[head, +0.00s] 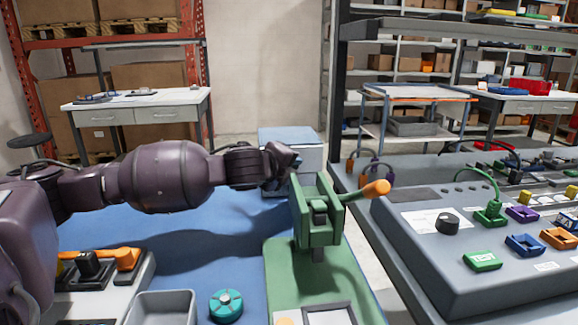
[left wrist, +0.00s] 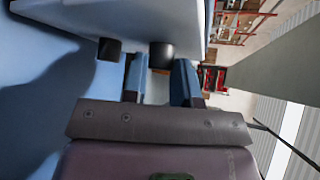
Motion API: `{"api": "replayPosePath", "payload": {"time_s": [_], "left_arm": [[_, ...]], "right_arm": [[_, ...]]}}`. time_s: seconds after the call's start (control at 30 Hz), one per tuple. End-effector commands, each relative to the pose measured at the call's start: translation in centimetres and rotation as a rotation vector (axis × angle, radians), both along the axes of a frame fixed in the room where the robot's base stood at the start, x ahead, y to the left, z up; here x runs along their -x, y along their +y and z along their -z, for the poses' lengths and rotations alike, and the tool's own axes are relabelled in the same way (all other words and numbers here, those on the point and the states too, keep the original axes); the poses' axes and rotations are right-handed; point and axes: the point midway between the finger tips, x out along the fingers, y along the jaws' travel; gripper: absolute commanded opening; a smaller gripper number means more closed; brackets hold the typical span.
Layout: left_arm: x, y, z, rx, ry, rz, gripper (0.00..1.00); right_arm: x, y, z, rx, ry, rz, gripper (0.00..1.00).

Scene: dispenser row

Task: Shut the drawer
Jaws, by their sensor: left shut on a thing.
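A pale box unit with a light blue top (head: 287,134) stands at the back of the blue table; I take it to hold the drawer. My left gripper (head: 288,162) is at its near side, partly hidden by the green press in front. In the left wrist view a pale panel (left wrist: 160,14) fills the top, with two short black knobs on it. The fingers of my left gripper (left wrist: 160,72) straddle the right black knob (left wrist: 162,54) and are shut on it. How far the drawer stands out cannot be told. My right gripper is not in view.
A green press (head: 316,222) with an orange-tipped lever stands close in front of my gripper. A grey tray (head: 162,306) and a teal round knob (head: 226,304) are at the near edge. A grey sloped console (head: 450,262) stands at right. Blue table is clear at middle left.

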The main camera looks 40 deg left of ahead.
Motion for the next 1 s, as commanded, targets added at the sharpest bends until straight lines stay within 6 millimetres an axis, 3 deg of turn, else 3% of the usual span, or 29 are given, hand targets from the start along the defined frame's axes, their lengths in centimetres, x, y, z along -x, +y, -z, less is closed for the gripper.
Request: {"api": "replayPosePath", "payload": {"time_s": [0.33, 0.37, 0.5, 1.0], "left_arm": [[-0.47, 0.58, -0.09, 0.000, -0.002, -0.003, 0.00], [-0.47, 0.58, -0.10, 0.000, -0.002, -0.003, 0.31], [-0.46, 0.55, -0.09, 0.000, -0.002, -0.002, 0.52], [-0.23, 0.48, -0.28, 0.000, -0.003, -0.001, 0.52]], "right_arm": [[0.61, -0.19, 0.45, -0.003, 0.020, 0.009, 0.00], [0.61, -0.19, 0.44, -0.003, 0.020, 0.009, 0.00], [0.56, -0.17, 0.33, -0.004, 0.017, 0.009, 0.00], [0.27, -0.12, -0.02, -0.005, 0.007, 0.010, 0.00]]}}
